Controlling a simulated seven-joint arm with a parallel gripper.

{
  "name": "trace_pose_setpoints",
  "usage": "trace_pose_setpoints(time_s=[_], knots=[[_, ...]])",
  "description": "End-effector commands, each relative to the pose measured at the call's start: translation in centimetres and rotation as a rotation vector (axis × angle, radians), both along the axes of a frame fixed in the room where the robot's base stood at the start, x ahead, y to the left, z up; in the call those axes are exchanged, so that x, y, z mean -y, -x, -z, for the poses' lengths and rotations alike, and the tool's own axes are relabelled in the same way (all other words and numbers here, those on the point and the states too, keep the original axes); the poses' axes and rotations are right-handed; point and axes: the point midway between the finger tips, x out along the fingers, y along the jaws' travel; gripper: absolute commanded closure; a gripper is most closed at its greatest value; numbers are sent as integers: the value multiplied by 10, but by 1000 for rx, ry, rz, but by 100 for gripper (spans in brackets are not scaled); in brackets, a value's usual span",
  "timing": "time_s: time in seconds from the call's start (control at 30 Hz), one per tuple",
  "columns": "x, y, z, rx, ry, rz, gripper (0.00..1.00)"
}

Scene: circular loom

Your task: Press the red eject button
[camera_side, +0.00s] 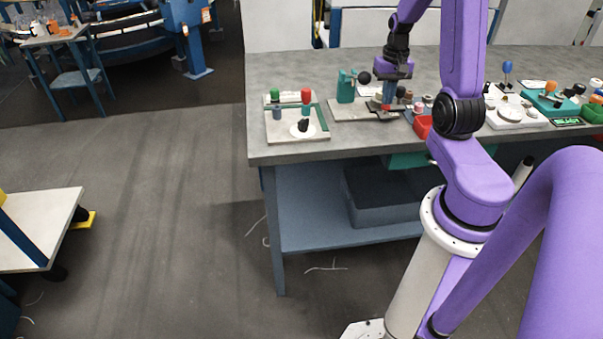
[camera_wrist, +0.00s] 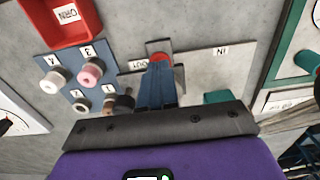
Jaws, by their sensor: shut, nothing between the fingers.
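The red button (camera_wrist: 158,47) shows in the wrist view just beyond my fingertips, beside a label reading OUT, on a small grey mount. My gripper (camera_wrist: 157,70) has its blue fingers together with nothing between them, and they overlap the near part of the red button. In the side view my gripper (camera_side: 387,105) points down over the grey plate (camera_side: 350,109) on the bench. The button is hard to make out there behind the fingers. I cannot tell whether the fingertips touch it or hover just above.
A blue panel with numbered bobbins (camera_wrist: 92,70) and a red bin (camera_wrist: 65,20) lie left of the fingers in the wrist view. A teal block (camera_side: 346,86) stands on the plate. A tray with red and green knobs (camera_side: 296,123) sits at the bench's left end.

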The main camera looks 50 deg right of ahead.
Motion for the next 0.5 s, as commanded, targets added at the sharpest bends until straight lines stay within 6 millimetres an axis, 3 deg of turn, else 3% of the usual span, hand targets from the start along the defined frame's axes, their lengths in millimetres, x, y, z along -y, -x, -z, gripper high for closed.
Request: trace_pose_setpoints(time_s=[0.5], knots=[[0, 0, 6, -1, -1, 0, 100]])
